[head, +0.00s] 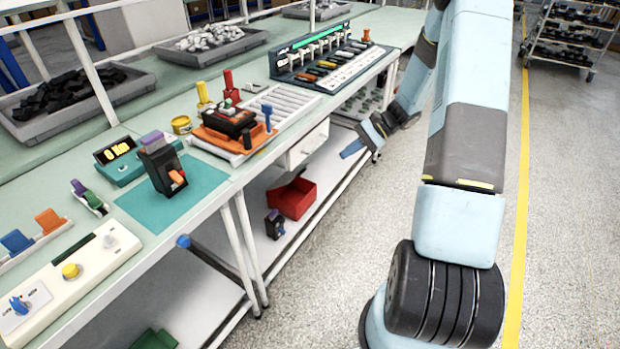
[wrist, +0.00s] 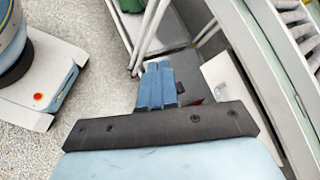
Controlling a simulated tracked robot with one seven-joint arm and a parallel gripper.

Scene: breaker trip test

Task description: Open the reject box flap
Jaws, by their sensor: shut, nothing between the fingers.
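My gripper (head: 349,150) is shut and empty, its blue fingers together, in the aisle to the right of the bench front. The fingers also show in the wrist view (wrist: 159,85), side by side. A white box (head: 308,145) with a small dark mark on its front hangs under the bench edge, left of my gripper and apart from it. A pale panel, probably this box (wrist: 226,82), lies right of the fingers in the wrist view. A red bin (head: 293,199) stands on the lower shelf. No label shows which one is the reject box, and I cannot make out a flap.
The bench (head: 215,215) holds a teal mat (head: 172,196) with a breaker, a roller tray (head: 283,104) and a tool rack (head: 330,62). Bench legs and a dark breaker (head: 275,224) are near the red bin. The aisle floor (head: 350,270) is clear.

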